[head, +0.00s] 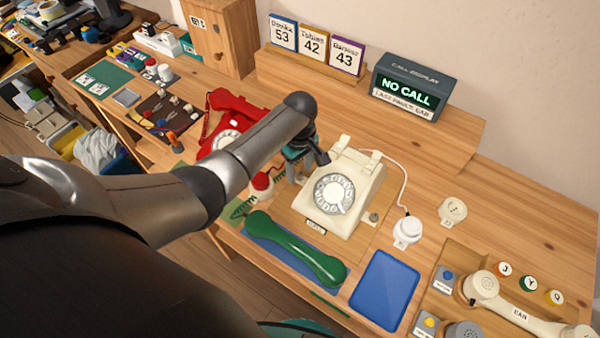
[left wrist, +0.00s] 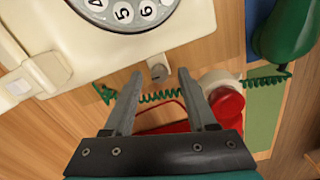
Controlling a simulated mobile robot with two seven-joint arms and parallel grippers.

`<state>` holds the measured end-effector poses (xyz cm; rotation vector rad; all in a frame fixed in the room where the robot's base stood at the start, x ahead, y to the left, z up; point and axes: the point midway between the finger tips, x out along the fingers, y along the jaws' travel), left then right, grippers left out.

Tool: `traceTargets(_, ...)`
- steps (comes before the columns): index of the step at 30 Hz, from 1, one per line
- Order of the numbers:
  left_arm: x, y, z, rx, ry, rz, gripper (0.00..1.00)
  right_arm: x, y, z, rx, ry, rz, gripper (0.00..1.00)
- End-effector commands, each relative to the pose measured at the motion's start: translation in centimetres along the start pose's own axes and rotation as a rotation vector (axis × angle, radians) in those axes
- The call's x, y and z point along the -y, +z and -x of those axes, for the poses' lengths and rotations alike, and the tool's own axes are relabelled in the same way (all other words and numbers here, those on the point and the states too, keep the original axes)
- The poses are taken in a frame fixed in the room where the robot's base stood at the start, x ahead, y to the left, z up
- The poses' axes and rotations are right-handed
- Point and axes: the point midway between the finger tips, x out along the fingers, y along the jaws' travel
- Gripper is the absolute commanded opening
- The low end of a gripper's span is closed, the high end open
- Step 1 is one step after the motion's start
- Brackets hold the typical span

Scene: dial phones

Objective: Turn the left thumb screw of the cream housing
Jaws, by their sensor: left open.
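The cream housing (head: 347,180) is a dial phone body on a wooden board, with its white dial facing up. In the left wrist view, its edge and part of the dial (left wrist: 122,12) show at the top. The left thumb screw (left wrist: 157,72) is a small grey knob beside the housing, seen between the fingertips with gaps on both sides. My left gripper (head: 297,173) is open, pointing down at the housing's left side; its fingers also show in the wrist view (left wrist: 161,78). In the head view the gripper hides the left screw; another grey screw (head: 374,217) shows at the right. My right gripper is out of view.
A red phone (head: 228,118) stands behind my left arm, and a red-topped round part (head: 262,184) lies close left of the gripper. A green handset (head: 295,250) lies in front on a blue mat. A blue tray (head: 385,290) is empty. A white cord runs right of the housing.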

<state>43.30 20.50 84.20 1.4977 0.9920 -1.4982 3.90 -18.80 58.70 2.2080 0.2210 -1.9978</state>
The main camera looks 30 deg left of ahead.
Motion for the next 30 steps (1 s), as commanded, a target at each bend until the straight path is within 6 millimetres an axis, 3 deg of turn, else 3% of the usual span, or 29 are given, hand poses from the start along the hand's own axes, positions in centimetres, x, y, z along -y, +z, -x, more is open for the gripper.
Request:
traceTargets(12,-0.05,-0.01,-0.69,0.000,0.002,0.000,0.56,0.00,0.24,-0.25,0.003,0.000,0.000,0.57)
traceTargets(27,-0.03,-0.03,-0.68,-0.001,0.001,0.000,0.00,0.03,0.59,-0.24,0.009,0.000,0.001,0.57)
traceTargets(30,-0.02,-0.03,-0.69,-0.001,0.001,0.000,0.00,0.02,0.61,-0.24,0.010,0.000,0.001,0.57)
